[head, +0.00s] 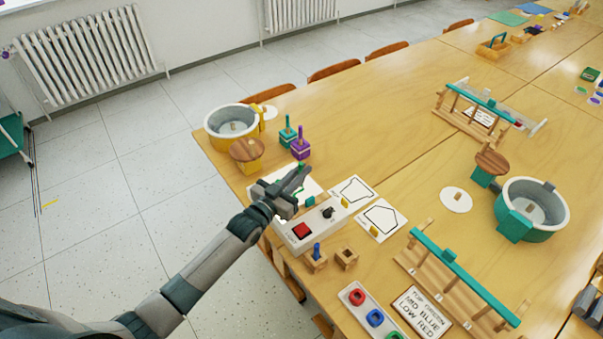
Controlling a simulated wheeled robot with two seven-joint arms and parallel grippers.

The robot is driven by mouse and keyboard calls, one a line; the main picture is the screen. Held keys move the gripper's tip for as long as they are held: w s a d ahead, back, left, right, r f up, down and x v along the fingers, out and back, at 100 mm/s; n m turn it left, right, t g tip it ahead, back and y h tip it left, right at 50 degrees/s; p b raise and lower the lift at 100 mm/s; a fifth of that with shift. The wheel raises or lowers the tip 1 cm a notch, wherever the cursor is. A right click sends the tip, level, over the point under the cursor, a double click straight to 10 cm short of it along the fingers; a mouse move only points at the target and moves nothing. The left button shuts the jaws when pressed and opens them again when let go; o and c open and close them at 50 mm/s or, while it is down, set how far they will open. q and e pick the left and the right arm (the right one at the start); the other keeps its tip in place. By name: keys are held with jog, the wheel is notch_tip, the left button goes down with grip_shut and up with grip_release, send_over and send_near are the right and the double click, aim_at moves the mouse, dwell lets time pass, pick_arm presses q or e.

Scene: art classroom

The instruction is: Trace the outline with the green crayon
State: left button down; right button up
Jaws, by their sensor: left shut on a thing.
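My left gripper (300,174) reaches in from the lower left over a white sheet (311,186) near the table's left edge. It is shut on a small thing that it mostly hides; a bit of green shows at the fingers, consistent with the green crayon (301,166). A small green block (310,201) sits at the sheet's lower edge. The gripper covers most of this sheet, so I cannot see its outline or whether the crayon touches it. Two more white cards, (352,190) and (381,218), show black outlines and yellow blocks. My right gripper is not in view.
A white box (310,228) with a red button and black knob stands just below the gripper. Green and purple pegged blocks (300,149) and a yellow-white drum (231,126) stand behind. Wooden pegged blocks (316,260) and a wooden rack (455,285) are nearer.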

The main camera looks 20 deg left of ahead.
pick_arm(q)
jog(key=shift+w+a, duration=0.2)
jog(key=shift+a, duration=0.1)
dwell(0.6)
jog(key=shift+w+a, duration=0.4)
jog(key=shift+a, duration=0.15)
dwell(0.7)
jog(key=shift+a, duration=0.25)
dwell(0.5)
jog(key=shift+s+a, duration=0.1)
jog(key=shift+s, duration=0.1)
dwell(0.3)
jog(key=shift+s+a+p, duration=0.6)
jog(key=shift+s+a, duration=0.05)
jog(key=shift+s, duration=0.25)
dwell(1.6)
jog(key=shift+s+a, duration=0.2)
jog(key=shift+a, duration=0.05)
jog(key=shift+a, duration=0.2)
dwell(0.8)
jog(key=shift+w+a, duration=0.15)
jog(key=shift+a, duration=0.15)
dwell(0.5)
